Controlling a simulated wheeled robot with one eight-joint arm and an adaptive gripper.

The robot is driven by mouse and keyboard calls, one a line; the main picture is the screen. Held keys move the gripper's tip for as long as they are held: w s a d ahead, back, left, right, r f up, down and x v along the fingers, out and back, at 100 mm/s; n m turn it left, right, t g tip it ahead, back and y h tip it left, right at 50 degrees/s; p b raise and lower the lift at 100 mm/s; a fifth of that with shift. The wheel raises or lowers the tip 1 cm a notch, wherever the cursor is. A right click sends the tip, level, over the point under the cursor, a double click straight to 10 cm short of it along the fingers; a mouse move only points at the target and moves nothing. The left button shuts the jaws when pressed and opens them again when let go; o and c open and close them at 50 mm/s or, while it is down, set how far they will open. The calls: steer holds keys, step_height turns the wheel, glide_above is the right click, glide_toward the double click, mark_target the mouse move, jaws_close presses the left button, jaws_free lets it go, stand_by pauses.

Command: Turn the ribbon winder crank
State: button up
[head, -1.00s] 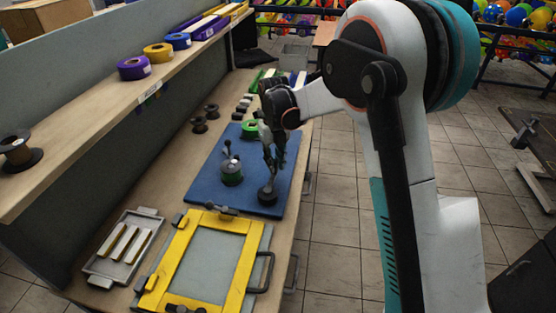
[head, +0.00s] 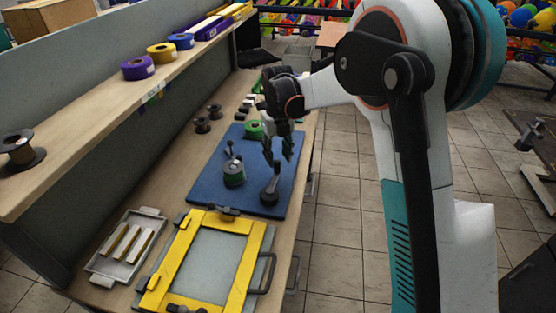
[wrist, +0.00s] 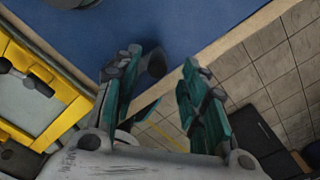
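A green spool with a dark top and small upright handle (head: 233,172) stands on the blue mat (head: 207,183); it looks like the ribbon winder. A dark rounded piece with an upright arm (head: 270,193) is to its right near the mat's edge; I cannot tell if it is the crank or joined to the spool. My gripper (head: 279,154) hangs above this piece, fingers pointing down and apart. In the wrist view the fingers of my gripper (wrist: 165,66) are spread with nothing held between them. A dark round shape (wrist: 154,62) shows partly behind the left finger.
A yellow-framed screen (head: 237,275) lies in front of the mat, beside a grey tray (head: 100,262) of pale bars. A green ribbon roll (head: 254,129) and small dark spools (head: 202,125) are farther back. The shelf (head: 75,136) runs along the left.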

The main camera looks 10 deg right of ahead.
step_height(320, 180, up, 9)
stand_by(0.3)
stand_by(0.6)
